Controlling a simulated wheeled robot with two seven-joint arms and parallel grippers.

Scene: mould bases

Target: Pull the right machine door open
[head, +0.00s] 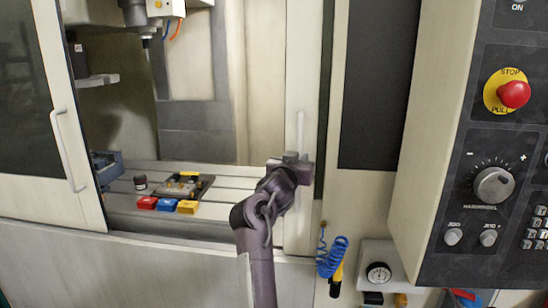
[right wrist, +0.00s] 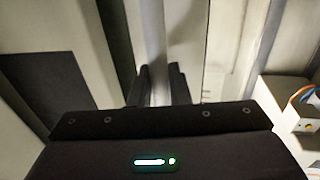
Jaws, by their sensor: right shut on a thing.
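The right machine door (head: 303,60) shows as a narrow pale panel at the right side of the machine opening. Its upright handle (head: 300,128) is a slim pale bar. My right gripper (head: 300,158) is at the lower part of this handle and shut on it. In the right wrist view, the two dark fingers (right wrist: 159,85) stand on either side of the pale handle bar (right wrist: 154,45). A wide gap lies between this door and the left door (head: 80,130). My left gripper is in neither view.
Inside, the machine bed (head: 235,190) bears a fixture plate (head: 183,187) and red, blue and yellow blocks (head: 167,204). A spindle (head: 140,18) hangs above. A control panel (head: 490,150) and a coiled blue hose (head: 331,256) are at the right.

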